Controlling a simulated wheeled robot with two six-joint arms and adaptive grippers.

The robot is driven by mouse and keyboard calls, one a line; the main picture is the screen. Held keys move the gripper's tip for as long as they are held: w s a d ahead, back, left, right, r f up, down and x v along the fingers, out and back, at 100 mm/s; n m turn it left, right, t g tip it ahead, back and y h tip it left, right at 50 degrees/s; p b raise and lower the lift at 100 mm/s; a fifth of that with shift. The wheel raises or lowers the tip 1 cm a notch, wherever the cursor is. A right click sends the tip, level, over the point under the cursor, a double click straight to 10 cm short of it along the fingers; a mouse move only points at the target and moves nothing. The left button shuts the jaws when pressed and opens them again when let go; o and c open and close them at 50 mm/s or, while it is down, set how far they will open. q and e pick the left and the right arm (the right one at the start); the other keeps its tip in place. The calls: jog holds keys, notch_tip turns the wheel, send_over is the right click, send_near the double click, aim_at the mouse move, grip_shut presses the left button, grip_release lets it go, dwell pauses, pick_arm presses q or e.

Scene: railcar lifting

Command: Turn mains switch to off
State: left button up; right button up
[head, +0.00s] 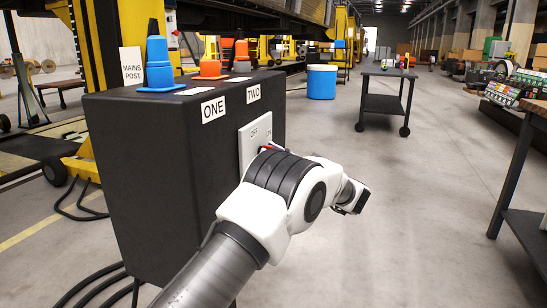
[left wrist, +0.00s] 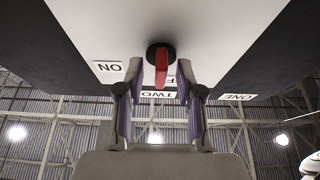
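The mains switch shows in the left wrist view as a red handle (left wrist: 161,68) on a round black hub, set on a pale plate. The handle overlaps a partly hidden OFF label, and the ON label (left wrist: 109,67) is to the left, upside down. In the head view the switch plate (head: 247,150) is on the face of the black cabinet (head: 150,180), and my left arm covers most of the switch. My left gripper (left wrist: 158,76) is open, one finger on each side of the handle with gaps between. My right gripper is not in view.
Labels ONE (head: 213,109) and TWO (head: 253,93) mark the cabinet. A trolley (head: 385,103) and a workbench (head: 530,185) stand right. Floor between is clear.

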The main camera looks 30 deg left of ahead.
pick_arm(q)
notch_tip(320, 180, up, 9)
jog(key=shift+r, duration=0.2)
dwell(0.4)
